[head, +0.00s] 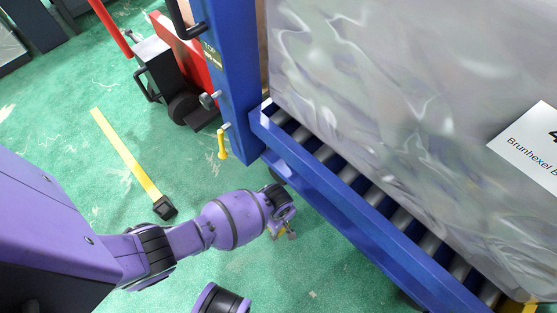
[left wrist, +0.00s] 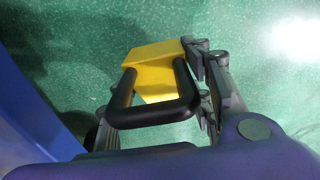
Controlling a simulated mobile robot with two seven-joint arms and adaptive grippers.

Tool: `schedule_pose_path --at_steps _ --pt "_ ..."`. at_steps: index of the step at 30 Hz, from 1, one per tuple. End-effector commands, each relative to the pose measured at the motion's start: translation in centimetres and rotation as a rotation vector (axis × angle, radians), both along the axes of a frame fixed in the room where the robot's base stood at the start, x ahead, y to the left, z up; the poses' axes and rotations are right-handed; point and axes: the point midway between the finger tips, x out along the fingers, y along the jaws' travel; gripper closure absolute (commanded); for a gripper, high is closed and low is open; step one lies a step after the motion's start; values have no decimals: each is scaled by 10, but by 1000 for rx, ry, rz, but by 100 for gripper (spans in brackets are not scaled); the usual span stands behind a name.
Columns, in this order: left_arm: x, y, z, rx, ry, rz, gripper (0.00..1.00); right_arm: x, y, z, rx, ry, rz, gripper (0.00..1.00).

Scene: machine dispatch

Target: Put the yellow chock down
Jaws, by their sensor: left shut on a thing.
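The yellow chock (left wrist: 155,65) has a black looped handle (left wrist: 150,115) and sits between the fingers of my left gripper (left wrist: 160,90) in the left wrist view. In the head view my left gripper (head: 284,226) points down beside the blue roller frame, shut on the chock. My right gripper is not in view.
The blue roller frame (head: 335,205) carries a large wrapped load (head: 400,110) on the right. A yellow strip (head: 125,152) lies on the floor at left. A red and black wheeled machine (head: 180,75) stands behind. Green floor around my gripper is mostly clear.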

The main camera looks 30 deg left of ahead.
Motion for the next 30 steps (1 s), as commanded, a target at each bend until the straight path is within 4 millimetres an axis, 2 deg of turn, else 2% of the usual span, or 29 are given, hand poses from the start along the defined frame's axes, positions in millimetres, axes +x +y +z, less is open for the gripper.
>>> schedule_pose_path --at_steps 1,6,18,19,23,30 --pt "6 -1 -8 1 -1 -1 90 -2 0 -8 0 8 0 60" --pt "3 0 -35 2 2 -2 90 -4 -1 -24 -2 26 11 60" --pt "4 -1 -37 0 -1 0 90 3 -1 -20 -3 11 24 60" --pt "4 0 -38 1 0 -1 52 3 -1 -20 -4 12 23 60" --pt "4 0 -37 1 -1 -1 35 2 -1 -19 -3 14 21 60" --pt "4 0 -37 1 -1 -1 35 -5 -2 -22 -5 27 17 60"
